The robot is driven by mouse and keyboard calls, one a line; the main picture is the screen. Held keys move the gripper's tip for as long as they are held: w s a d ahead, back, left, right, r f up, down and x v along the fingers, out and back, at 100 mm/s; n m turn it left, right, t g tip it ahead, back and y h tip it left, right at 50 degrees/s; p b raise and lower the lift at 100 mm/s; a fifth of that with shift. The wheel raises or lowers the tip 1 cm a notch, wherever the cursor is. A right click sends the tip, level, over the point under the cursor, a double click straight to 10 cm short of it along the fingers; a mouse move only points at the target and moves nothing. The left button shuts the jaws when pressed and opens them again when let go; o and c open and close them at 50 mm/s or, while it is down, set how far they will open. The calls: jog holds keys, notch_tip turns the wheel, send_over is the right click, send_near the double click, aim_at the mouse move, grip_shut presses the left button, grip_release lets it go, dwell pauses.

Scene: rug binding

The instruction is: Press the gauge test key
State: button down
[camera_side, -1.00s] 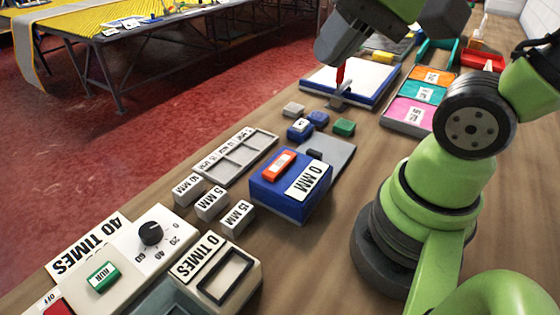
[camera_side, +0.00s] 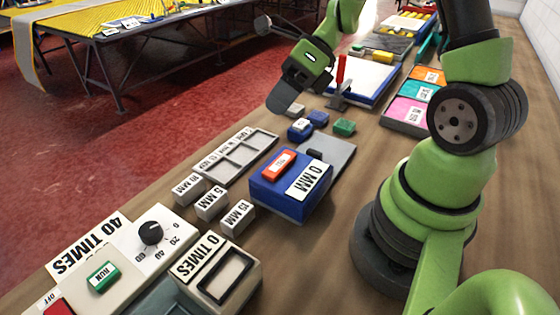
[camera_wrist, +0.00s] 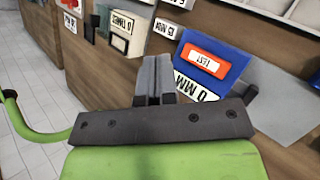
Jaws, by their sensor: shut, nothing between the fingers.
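The gauge is a blue box (camera_side: 262,190) with a white "0 MM" label (camera_side: 309,180) and an orange-red key (camera_side: 278,164) on top. In the wrist view the blue gauge (camera_wrist: 232,50) is just right of my fingers, and its key (camera_wrist: 207,62) reads "TEST". My gripper (camera_side: 283,100) is shut and empty, held in the air beyond the gauge in the side view, apart from the key. Its closed fingers show in the wrist view (camera_wrist: 154,72). Nothing covers the key.
White blocks marked in MM (camera_side: 210,203) and a sectioned tray (camera_side: 240,158) lie left of the gauge. Small blue and green blocks (camera_side: 344,127) lie behind it. A control box with a dial (camera_side: 151,233) is in front. A red-handled lever (camera_side: 340,72) stands near the blue-edged board.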

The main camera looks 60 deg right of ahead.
aim_at(280, 160)
dwell(0.3)
jog(key=shift+f, duration=4.45)
jog(key=shift+f, duration=0.1)
jog(key=shift+f, duration=0.3)
jog(key=shift+f, duration=0.45)
jog(key=shift+r, duration=0.9)
jog(key=shift+r, duration=2.5)
